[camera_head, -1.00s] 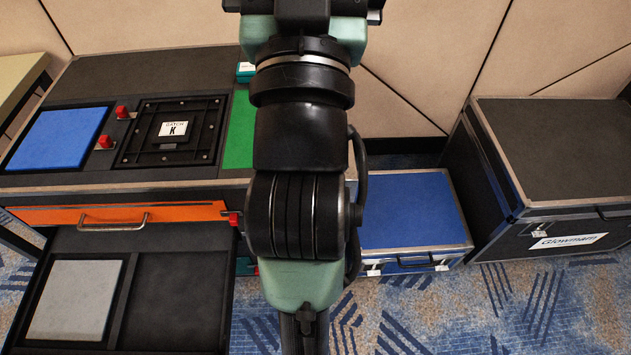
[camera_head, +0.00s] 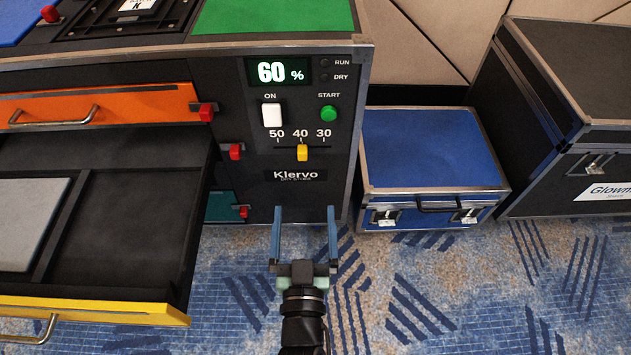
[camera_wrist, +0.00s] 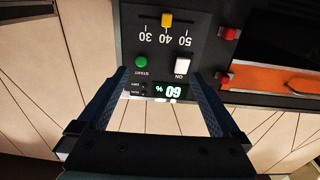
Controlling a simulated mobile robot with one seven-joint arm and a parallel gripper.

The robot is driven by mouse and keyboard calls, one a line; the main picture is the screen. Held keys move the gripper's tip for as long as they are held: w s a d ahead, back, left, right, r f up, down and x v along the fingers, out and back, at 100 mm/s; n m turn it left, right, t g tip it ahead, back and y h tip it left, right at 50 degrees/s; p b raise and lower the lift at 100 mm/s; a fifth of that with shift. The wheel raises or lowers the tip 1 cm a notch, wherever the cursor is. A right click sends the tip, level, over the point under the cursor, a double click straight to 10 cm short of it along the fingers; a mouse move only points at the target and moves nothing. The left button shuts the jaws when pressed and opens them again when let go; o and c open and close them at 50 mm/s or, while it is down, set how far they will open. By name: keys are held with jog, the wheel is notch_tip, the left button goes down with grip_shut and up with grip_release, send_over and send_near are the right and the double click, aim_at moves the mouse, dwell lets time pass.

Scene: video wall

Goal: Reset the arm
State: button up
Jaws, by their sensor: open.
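My gripper (camera_head: 304,240) is in the lower middle of the head view, open and empty, its two blue fingers spread apart. It is in front of the lower part of the Klervo cabinet's control panel (camera_head: 303,130). In the wrist view, my gripper (camera_wrist: 162,95) also shows open, with nothing between the fingers, and the panel (camera_wrist: 160,50) appears upside down beyond them. The panel has a display (camera_head: 278,72) reading 60 %, a white ON switch (camera_head: 271,115), a green START button (camera_head: 329,114) and a yellow slider (camera_head: 302,153) near 40.
An open drawer (camera_head: 110,305) with a yellow front juts out at the left, below a shut orange drawer (camera_head: 110,107). A blue case (camera_head: 430,145) and a black Glowmam case (camera_head: 570,150) stand on the right. Carpet (camera_head: 420,290) in front of the cases is clear.

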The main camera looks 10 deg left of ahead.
notch_tip(320, 180, down, 5)
jog(key=s, duration=0.2)
jog(key=b+x, duration=0.3)
jog(key=x, duration=0.6)
jog(key=shift+w+a, duration=0.25)
jog(key=shift+w, duration=0.1)
jog(key=shift+s, duration=0.1)
